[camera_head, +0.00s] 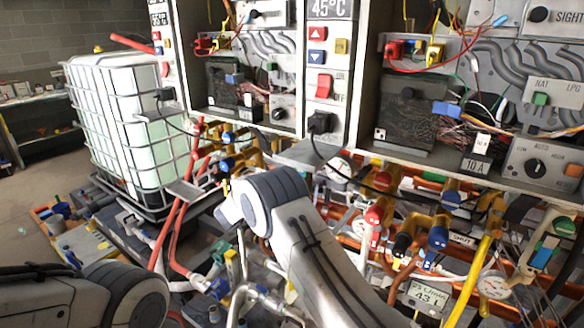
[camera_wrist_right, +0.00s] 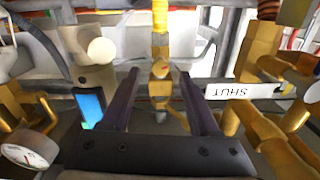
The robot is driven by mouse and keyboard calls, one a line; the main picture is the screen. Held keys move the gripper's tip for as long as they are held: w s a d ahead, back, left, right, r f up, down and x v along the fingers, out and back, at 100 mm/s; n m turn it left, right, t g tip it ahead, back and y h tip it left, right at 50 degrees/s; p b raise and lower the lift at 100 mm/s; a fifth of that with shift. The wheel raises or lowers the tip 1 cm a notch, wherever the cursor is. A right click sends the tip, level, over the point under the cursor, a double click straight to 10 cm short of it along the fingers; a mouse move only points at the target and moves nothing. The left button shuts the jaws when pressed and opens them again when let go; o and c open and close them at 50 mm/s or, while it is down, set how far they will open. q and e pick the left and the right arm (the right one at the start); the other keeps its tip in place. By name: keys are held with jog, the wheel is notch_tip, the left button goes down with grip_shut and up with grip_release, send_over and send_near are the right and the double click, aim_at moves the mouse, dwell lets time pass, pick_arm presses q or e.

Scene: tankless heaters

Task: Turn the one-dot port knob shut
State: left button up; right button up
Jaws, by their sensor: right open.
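My right gripper (camera_wrist_right: 158,74) is open in the right wrist view. Its two dark fingers stand on either side of a brass fitting (camera_wrist_right: 160,90) with a yellow upper part, with gaps on both sides. A white SHUT label (camera_wrist_right: 243,90), upside down, is right of the fingers. In the head view my right forearm and wrist cover the pipework around the gripper, and its fingers are hidden. Port knobs show there: a red knob (camera_head: 373,215), a black knob (camera_head: 402,243) and a blue knob (camera_head: 438,237). I cannot make out dots on any knob. My left gripper is out of view.
Brass valves (camera_wrist_right: 262,60) and a round gauge (camera_wrist_right: 28,148) crowd the right wrist view, with a blue tag (camera_wrist_right: 90,105) left of the fingers. Heater cabinets (camera_head: 342,100) stand above the pipes. A caged white tank (camera_head: 120,115) is at left. Red pipes (camera_head: 180,215) leave little free room.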

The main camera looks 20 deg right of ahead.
jog(key=shift+p+x, duration=0.5)
jog(key=shift+x, duration=2.15)
grip_shut()
